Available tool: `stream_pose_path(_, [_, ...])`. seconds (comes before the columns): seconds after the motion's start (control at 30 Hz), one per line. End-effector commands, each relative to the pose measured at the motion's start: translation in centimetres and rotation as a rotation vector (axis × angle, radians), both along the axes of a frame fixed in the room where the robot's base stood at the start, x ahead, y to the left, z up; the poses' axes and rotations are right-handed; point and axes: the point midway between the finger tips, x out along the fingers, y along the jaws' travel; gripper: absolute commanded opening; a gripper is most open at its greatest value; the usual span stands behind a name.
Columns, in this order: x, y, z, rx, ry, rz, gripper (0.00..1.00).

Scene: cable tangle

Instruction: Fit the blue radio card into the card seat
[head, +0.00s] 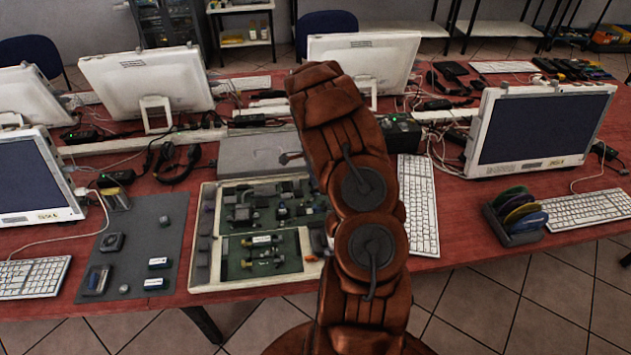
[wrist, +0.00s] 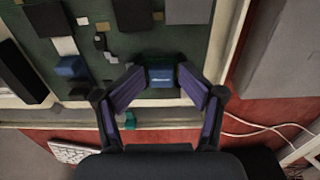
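In the wrist view, my gripper (wrist: 161,76) has both fingers angled inward with their tips against the sides of a small blue block with a pale label, which I take to be the blue radio card (wrist: 160,77). It is held over the edge of the green circuit board (wrist: 125,43). The board also shows in the head view (head: 232,268), inside a pale open case. The card seat cannot be picked out with certainty among the board's parts. In the head view my brown arm hides the gripper and the held card.
A keyboard (head: 415,205) lies right of my arm. Monitors, cables and a rack of coloured discs (head: 515,215) crowd the red table (head: 460,220).

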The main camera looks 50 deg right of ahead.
Motion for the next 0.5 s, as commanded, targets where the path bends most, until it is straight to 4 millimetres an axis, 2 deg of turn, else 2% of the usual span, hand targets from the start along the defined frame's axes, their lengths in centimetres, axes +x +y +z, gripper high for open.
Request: stream_pose_path(0.5, [-0.19, 0.18, 0.01, 0.005, 0.006, 0.001, 0.49])
